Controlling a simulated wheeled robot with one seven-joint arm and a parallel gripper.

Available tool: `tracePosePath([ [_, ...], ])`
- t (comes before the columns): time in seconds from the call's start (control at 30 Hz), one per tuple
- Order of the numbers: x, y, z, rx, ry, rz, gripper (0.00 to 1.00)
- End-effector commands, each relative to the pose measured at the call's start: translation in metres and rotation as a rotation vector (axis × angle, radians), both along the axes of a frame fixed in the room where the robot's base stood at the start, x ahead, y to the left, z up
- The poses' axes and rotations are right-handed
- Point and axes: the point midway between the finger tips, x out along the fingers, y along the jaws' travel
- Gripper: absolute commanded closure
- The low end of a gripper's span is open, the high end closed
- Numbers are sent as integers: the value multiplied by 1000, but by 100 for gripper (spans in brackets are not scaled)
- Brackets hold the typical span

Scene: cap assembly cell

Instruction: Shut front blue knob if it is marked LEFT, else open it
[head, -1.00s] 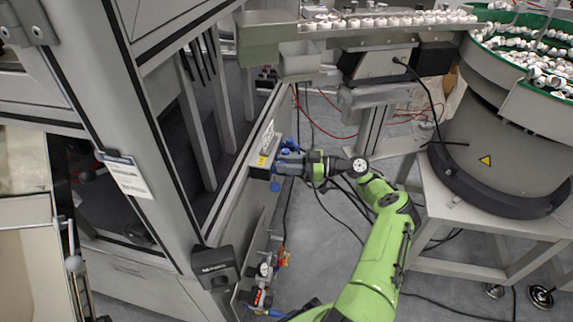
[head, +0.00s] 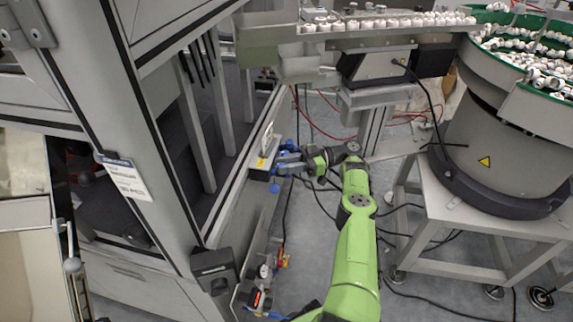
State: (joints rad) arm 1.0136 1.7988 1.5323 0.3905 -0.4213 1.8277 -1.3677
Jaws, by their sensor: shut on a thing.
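Small blue knobs (head: 275,188) show on the side of the cell frame, beside a grey box with a yellow label (head: 262,163). My gripper (head: 283,166) is at the end of the green arm and reaches left to the blue parts. It is shut on a blue knob there, mostly hidden by the fingers. Other blue parts (head: 288,146) show just behind the gripper. Any marking on the knob is too small to read.
The cell's grey frame and door (head: 160,150) stand on the left. A feeder bowl with white caps (head: 530,50) stands on a table at right. A rail of caps (head: 390,23) crosses above. Gauge and fittings (head: 262,275) sit low in front. Cables hang near my arm.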

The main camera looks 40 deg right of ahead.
Motion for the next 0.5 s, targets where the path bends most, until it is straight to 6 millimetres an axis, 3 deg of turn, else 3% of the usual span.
tracePosePath([
  [0.27,0,1,0,-1,0,3,100],
  [0.3,0,1,0,-1,0,3,70],
  [0.43,0,1,0,-1,0,3,50],
  [0.5,0,1,0,-1,0,2,47],
])
